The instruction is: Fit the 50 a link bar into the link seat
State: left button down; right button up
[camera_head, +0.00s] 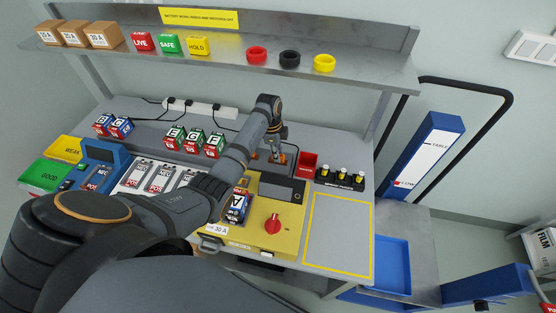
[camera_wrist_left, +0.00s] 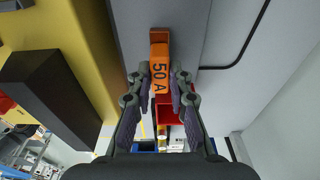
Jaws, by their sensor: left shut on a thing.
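The orange 50 A link bar (camera_wrist_left: 160,75) shows in the left wrist view, its black "50 A" lettering facing the camera. My left gripper (camera_wrist_left: 160,88) is shut on it, one finger on each side. In the head view my left gripper (camera_head: 278,156) is low over the back of the bench, behind the yellow box, with bits of orange at its fingertips. The yellow box (camera_head: 262,240) carries a dark block (camera_head: 284,187) at its back, which also shows in the left wrist view (camera_wrist_left: 50,90). I cannot tell which part is the link seat. My right gripper is out of view.
A red bin (camera_head: 307,164) and a black rack (camera_head: 340,180) of small yellow-topped items stand right of my gripper. A battery marked A (camera_head: 237,207) and a red knob (camera_head: 273,223) are on the yellow box. The yellow-outlined area (camera_head: 338,235) is clear.

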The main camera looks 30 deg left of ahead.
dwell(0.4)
pick_arm(q)
jog(key=shift+w+r+b, duration=0.1)
jog(key=shift+r+b, duration=0.25)
jog(key=shift+r, duration=0.15)
jog(key=shift+r+b, duration=0.4)
jog(key=shift+r, duration=0.25)
jog(key=s+d+r+p, duration=0.3)
jog(key=s+r+p, duration=0.1)
jog(key=s+r, duration=0.1)
jog(key=s+d+r+p, duration=0.3)
jog(key=s+r, duration=0.2)
jog(key=s, duration=0.2)
jog(key=shift+s+d+r+p, duration=0.3)
jog(key=shift+d+r+p, duration=0.05)
jog(key=shift+r, duration=0.05)
